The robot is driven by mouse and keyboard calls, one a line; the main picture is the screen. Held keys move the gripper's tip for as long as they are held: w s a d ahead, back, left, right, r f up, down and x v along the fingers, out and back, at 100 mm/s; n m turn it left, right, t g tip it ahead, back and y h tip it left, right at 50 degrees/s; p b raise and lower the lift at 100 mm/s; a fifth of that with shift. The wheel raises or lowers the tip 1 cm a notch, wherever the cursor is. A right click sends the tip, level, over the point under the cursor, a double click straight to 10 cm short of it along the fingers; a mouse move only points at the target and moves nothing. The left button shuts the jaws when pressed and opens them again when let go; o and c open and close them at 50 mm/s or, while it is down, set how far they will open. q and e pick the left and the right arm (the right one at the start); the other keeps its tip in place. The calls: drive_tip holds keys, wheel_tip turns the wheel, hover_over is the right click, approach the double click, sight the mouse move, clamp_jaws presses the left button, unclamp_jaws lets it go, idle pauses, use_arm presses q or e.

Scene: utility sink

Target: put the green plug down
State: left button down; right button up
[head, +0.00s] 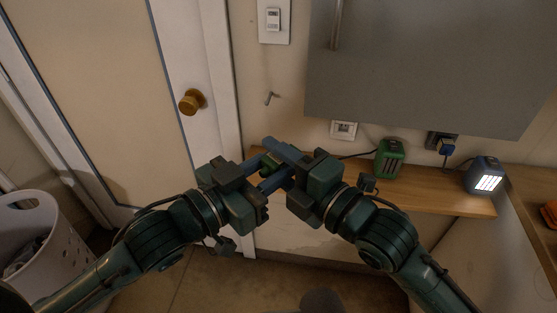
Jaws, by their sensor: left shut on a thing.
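The green plug (268,168) is a small dark green piece, mostly hidden between my two grippers in front of the wall. My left gripper (260,167) comes in from the left and is shut on it, holding it above the left end of the wooden shelf. My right gripper (273,164) faces it from the right. Its blue fingers look spread, one above and one below the plug; whether they touch it I cannot tell. A green device (390,157) stands on the shelf, with a dark cord running left behind my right gripper.
The wooden shelf (430,192) has bare room right of the green device. A white wall outlet (343,130) is above it. A grey cabinet (430,60) hangs above.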

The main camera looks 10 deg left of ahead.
drive_tip(key=c, duration=0.7)
use_arm(q)
drive_tip(key=c, duration=1)
unclamp_jaws()
use_arm(e)
drive_tip(key=shift+c, duration=0.2)
use_arm(q)
drive_tip(key=shift+o, duration=0.2)
